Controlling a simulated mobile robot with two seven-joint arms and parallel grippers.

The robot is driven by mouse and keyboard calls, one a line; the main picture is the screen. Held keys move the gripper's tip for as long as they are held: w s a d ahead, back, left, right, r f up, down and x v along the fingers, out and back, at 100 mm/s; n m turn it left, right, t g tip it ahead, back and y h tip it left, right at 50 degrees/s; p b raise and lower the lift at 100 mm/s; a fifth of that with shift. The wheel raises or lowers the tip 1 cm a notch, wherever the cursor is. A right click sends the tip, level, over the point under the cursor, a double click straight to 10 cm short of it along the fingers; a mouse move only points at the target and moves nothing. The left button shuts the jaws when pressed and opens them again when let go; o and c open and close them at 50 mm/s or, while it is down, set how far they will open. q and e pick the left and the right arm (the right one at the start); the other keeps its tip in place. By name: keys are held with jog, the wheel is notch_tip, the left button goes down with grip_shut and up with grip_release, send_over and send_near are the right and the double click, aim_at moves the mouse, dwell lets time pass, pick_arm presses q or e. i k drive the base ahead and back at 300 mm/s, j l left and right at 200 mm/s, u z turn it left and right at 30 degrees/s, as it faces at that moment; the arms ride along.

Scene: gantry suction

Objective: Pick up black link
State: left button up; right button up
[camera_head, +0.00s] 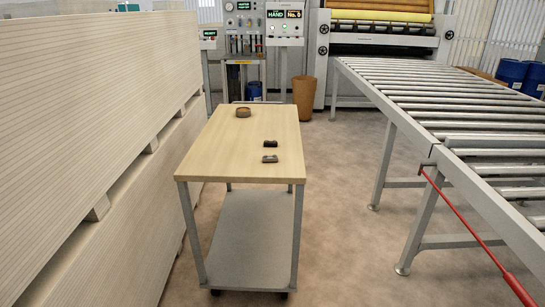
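A small black piece (270,143), which looks like the black link, lies on the wooden top of a cart (225,160). A round brown object (243,112) sits near the far edge of the cart top. The pieces are too small to make out in detail. Neither of my grippers is in view.
Stacked boards (90,120) line the left side, close to the cart. A roller conveyor (430,100) stands at the right, with a red-handled bar (480,240) leaning at its near leg. A control panel (285,25) and brown bin (305,98) are behind. Floor between cart and conveyor is clear.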

aim_at(267, 142)
jog(key=i+j, duration=0.1)
jog(key=i, duration=0.45)
jog(key=i+l, duration=0.6)
jog(key=i+l+u, duration=0.2)
jog(key=u, duration=0.25)
jog(key=i+l+u, duration=0.1)
jog(key=l+u, duration=0.2)
jog(key=u, duration=0.15)
